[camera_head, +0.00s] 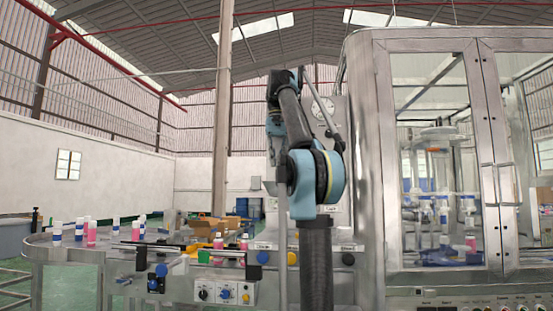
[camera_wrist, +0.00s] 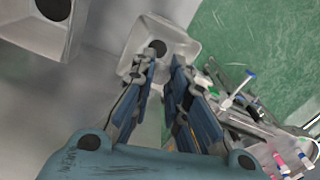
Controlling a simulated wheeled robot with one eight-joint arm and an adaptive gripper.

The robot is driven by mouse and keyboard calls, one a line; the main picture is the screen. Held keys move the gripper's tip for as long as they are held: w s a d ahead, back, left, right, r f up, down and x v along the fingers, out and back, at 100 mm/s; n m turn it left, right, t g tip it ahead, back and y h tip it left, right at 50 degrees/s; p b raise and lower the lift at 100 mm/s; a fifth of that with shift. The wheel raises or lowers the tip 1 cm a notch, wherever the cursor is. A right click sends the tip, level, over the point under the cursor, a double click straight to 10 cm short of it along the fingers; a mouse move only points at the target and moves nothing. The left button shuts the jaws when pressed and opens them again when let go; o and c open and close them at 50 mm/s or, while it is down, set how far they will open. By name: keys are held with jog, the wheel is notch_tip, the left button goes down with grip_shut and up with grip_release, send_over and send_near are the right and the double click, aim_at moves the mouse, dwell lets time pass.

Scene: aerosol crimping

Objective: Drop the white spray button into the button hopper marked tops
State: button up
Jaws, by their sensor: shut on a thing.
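In the wrist view my gripper (camera_wrist: 164,64) points toward a square grey metal hopper (camera_wrist: 183,43) with a dark round hole in it. The fingers are close together at the hopper's near edge in the picture, with a narrow gap showing between them. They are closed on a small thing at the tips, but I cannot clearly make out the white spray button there. No marking is readable on this hopper, so I cannot tell whether it is the one marked tops. In the head view my arm hides most of the hopper area.
A second grey hopper (camera_wrist: 32,32) is at the wrist view's upper left. In the head view a round table (camera_head: 66,252) with pink and white containers stands left, and a glass-doored metal cabinet (camera_head: 490,150) stands right. Green floor (camera_wrist: 240,30) shows beyond the hopper.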

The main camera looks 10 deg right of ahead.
jog(key=shift+f, duration=2.65)
jog(key=o, duration=0.7)
jog(key=shift+r, duration=0.1)
jog(key=s+a+r, duration=0.1)
jog(key=s, duration=0.2)
jog(key=s+a+r, duration=0.1)
jog(key=s, duration=0.1)
jog(key=s+r, duration=0.1)
jog(key=s, duration=0.2)
jog(key=shift+s+a+r, duration=0.3)
jog(key=shift+a+r, duration=0.1)
